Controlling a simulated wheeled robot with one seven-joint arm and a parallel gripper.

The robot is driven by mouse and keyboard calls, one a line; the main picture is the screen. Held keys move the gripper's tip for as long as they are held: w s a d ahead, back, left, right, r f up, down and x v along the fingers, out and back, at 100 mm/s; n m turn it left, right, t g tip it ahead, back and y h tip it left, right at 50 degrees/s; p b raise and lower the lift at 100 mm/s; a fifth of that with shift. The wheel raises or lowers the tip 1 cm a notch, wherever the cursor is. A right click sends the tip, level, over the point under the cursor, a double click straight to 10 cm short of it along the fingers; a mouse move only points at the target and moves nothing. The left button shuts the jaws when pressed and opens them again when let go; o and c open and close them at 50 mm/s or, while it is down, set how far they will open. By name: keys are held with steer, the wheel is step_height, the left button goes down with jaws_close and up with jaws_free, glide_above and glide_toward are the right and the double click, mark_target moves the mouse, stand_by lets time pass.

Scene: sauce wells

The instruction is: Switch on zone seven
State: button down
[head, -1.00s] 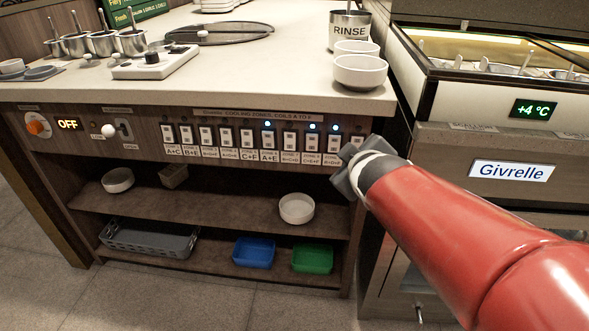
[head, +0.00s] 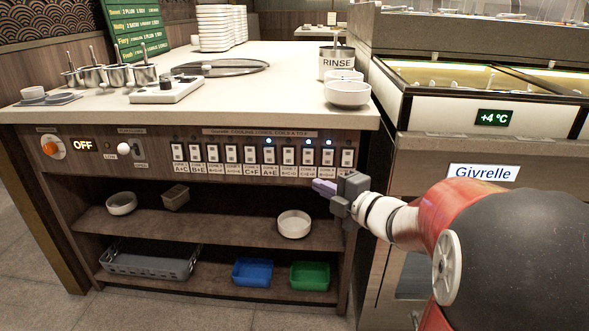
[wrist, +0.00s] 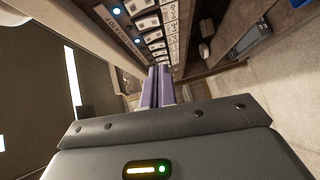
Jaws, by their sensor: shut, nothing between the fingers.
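A row of white rocker switches runs along the wooden counter front, with small lamps above and labels below. The switch (head: 288,156) just right of the A+E switch (head: 270,156) sits in the seventh place; its label is too small to read surely and its lamp is dark. Blue lamps glow above A+E and above the two switches right of the seventh. My gripper (head: 322,187), with purple fingers, is shut and empty, below the right part of the row and apart from it. The wrist view shows the shut fingers (wrist: 160,88) with the switch row (wrist: 150,22) beyond.
An orange knob (head: 50,148), an OFF display and a lever switch (head: 124,149) are at the panel's left. Below are shelves with a white bowl (head: 294,224), a blue tray (head: 252,272) and a green tray (head: 309,276). The Givrelle cabinet (head: 430,152) stands right.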

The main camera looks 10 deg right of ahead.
steer(key=shift+w+a, duration=0.1)
glide_toward(284, 162)
steer(key=a, duration=0.3)
steer(key=w, duration=0.4)
steer(key=shift+w+f, duration=0.1)
steer(key=shift+f, duration=0.05)
steer(key=shift+w+d+f+p, duration=0.1)
steer(key=shift+w+d+p, duration=0.15)
steer(key=shift+w, duration=0.25)
